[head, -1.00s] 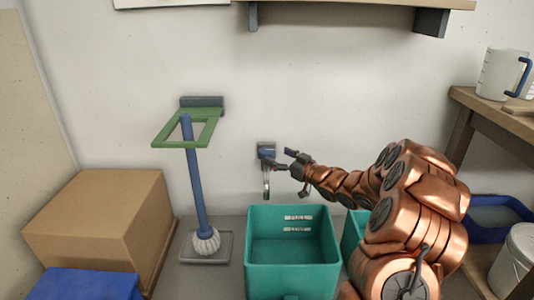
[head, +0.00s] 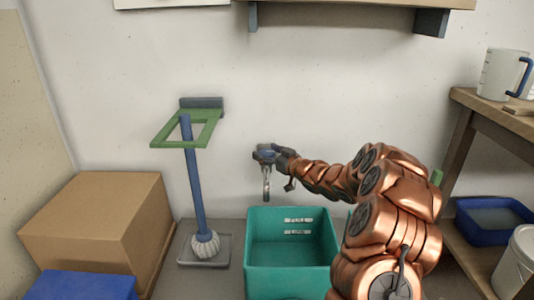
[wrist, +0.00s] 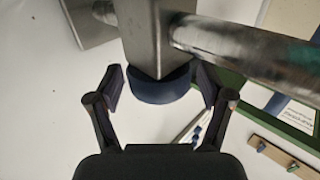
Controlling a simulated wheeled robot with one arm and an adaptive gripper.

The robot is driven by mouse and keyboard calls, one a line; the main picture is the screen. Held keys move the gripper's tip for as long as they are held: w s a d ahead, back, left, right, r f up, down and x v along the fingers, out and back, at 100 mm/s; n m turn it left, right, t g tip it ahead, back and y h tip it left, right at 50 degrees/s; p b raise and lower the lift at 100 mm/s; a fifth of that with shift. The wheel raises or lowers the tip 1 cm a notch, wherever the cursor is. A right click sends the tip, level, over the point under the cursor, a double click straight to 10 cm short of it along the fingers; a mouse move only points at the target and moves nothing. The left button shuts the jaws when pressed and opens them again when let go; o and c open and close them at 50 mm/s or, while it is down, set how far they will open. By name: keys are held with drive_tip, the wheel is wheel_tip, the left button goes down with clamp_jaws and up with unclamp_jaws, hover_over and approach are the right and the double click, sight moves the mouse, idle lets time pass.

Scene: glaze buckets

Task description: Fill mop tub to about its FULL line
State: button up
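A teal tub (head: 292,275) stands on the floor below the wall tap (head: 266,155). Two white label marks (head: 298,220) show on its inner back wall; I cannot make out water in it. The tap's spout (head: 266,185) points down over the tub's back left, and no stream is clear. My gripper (head: 277,155) is at the tap. In the wrist view, my gripper (wrist: 160,88) has its fingers apart, one on each side of the tap's dark blue knob (wrist: 160,87). Small gaps seem to show, but contact is uncertain.
A mop (head: 197,190) stands left of the tub in a green wall holder (head: 160,140), above a grey tray (head: 205,262). A cardboard box (head: 95,215) is at left. A blue basin (head: 495,238) and white bucket (head: 515,265) are at right. A jug (head: 500,75) stands on the bench.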

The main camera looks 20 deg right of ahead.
drive_tip(key=c, duration=1)
drive_tip(key=m+h+b, duration=0.1)
drive_tip(key=b, duration=0.2)
drive_tip(key=shift+f+t+h, duration=0.15)
drive_tip(key=shift+t+h, duration=0.25)
drive_tip(key=shift+a+f+m+h+b, duration=0.15)
drive_tip(key=shift+m+h+b, duration=0.4)
drive_tip(key=shift+b, duration=0.7)
drive_tip(key=m+h+b, duration=0.1)
drive_tip(key=h+b, duration=0.1)
drive_tip(key=b, duration=0.1)
drive_tip(key=shift+t, duration=0.3)
drive_tip(key=m+h+b, duration=0.1)
drive_tip(key=h+b, duration=0.1)
drive_tip(key=shift+r+b, duration=0.2)
drive_tip(key=shift+b, duration=0.1)
drive_tip(key=shift+r+m+h, duration=0.1)
drive_tip(key=shift+m+h, duration=0.35)
drive_tip(key=shift+m+h+b, duration=0.3)
drive_tip(key=shift+m+h, duration=0.2)
drive_tip(key=shift+h, duration=0.3)
